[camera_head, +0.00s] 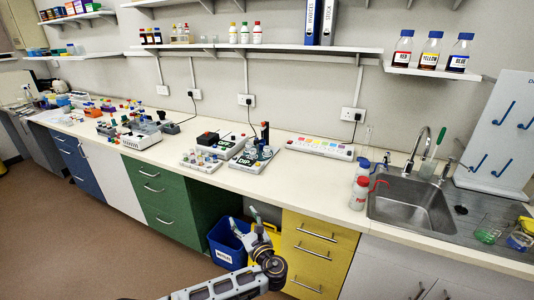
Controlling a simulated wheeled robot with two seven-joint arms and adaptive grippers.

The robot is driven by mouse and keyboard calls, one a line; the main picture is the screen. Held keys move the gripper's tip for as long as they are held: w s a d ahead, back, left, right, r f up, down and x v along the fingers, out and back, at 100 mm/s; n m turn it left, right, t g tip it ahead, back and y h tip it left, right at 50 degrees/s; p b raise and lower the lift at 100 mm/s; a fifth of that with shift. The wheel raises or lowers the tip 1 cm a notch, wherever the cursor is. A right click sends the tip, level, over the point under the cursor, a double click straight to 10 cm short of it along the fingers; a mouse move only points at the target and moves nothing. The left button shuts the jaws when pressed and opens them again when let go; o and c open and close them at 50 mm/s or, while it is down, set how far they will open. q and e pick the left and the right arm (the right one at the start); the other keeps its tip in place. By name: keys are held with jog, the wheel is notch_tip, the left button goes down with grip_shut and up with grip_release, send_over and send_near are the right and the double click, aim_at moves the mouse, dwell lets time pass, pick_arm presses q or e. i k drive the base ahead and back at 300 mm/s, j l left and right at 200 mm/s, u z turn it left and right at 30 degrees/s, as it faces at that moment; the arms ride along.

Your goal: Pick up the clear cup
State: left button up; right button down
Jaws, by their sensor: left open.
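Small clear cup-like vessels (251,153) stand around the green DIP-labelled stand (244,162) on the middle of the bench. More small pale vessels sit on the white tray (203,165) just left of it. They are too small to tell which one is the clear cup. My left gripper (248,222) is open and empty. It is low, below the bench's front edge and in front of the blue bin, apart from the vessels. My right gripper is not in view.
A blue bin (226,242) stands under the bench beside the yellow drawers (318,247). Red-topped and blue-topped bottles (358,195) stand left of the sink (412,204). A flat white tray (320,147) lies behind. The bench front (300,190) is clear.

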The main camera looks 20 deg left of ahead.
aim_at(267, 151)
jog(key=i, duration=1.5)
